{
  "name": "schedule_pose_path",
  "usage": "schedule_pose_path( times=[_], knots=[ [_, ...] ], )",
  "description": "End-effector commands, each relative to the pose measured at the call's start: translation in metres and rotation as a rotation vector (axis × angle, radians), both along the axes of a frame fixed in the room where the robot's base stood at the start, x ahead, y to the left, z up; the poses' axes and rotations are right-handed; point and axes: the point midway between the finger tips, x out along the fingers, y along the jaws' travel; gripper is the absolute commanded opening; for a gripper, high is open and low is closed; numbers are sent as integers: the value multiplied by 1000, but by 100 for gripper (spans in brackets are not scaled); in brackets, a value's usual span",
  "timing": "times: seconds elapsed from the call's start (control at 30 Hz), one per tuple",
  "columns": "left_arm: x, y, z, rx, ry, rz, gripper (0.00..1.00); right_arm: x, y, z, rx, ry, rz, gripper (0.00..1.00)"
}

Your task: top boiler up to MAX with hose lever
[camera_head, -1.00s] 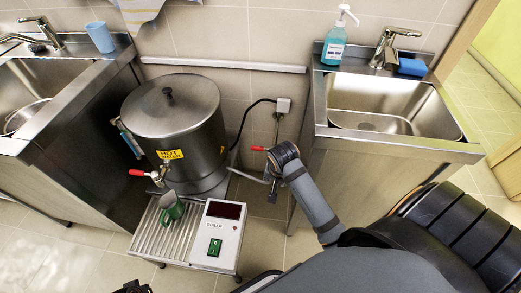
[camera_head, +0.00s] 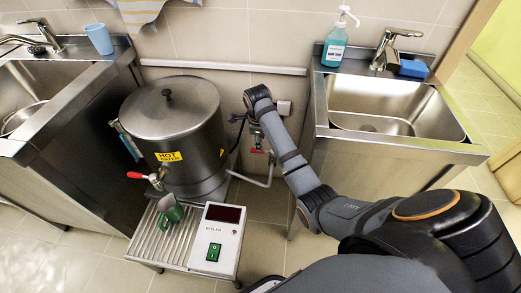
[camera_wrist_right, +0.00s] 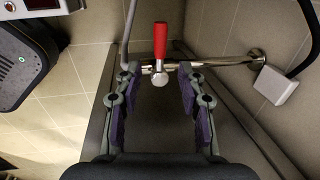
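The steel boiler (camera_head: 175,125) stands between the two sinks, lid on, with a "HOT WATER" label. A sight tube (camera_head: 128,140) is on its left side; its level is too small to read. The red hose lever (camera_head: 259,151) is on a wall pipe right of the boiler. In the right wrist view the red lever (camera_wrist_right: 160,40) lies ahead of and between the open fingers of my right gripper (camera_wrist_right: 158,95), not gripped. In the head view my right gripper (camera_head: 254,122) is just above the lever, partly hidden by its wrist. My left gripper is out of view.
A socket (camera_wrist_right: 275,85) with a cable is near the lever. The right sink cabinet (camera_head: 360,178) borders the arm.

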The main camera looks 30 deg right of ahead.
Motion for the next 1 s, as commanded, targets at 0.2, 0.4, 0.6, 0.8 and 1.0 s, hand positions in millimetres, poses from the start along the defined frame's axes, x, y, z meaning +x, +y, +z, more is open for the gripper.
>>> schedule_pose_path(
  times=[0.2, 0.4, 0.6, 0.8, 1.0],
  knots=[
    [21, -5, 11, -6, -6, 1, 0, 6, -5, -47, 0, 2, 1, 40],
    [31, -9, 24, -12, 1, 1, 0, 10, -7, -62, 0, 0, 2, 40],
    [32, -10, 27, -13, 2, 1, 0, 10, -8, -63, 0, -1, 2, 40],
    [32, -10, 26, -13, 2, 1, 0, 10, -8, -63, 0, -1, 2, 22],
    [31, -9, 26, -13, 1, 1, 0, 10, -7, -63, 0, -1, 2, 0]
  ],
)
